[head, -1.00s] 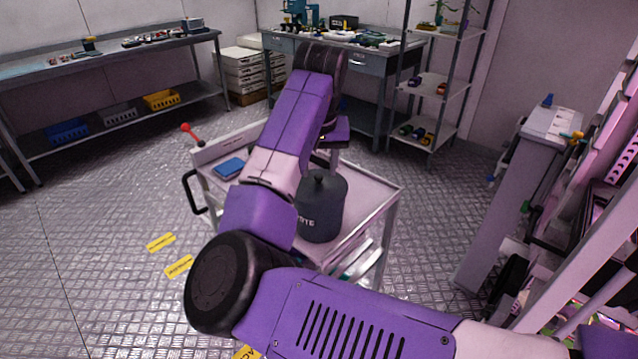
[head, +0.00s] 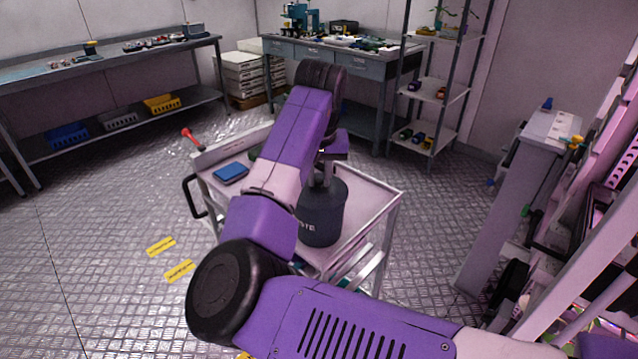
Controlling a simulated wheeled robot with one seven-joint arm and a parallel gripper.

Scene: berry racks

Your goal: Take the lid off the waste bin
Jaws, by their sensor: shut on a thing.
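The dark grey waste bin (head: 322,218), with white lettering partly hidden on its side, stands upright on the white trolley. Its dark lid (head: 338,186) sits at the bin's top; I see no clear gap between lid and bin. My gripper (head: 325,174) points down at the middle of the lid and is shut on its knob. The knob is hidden by the fingers, and my arm covers part of the bin's left side.
A workbench (head: 370,62) and a shelf rack (head: 440,88) stand behind. A pale tall unit (head: 520,190) is at right.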

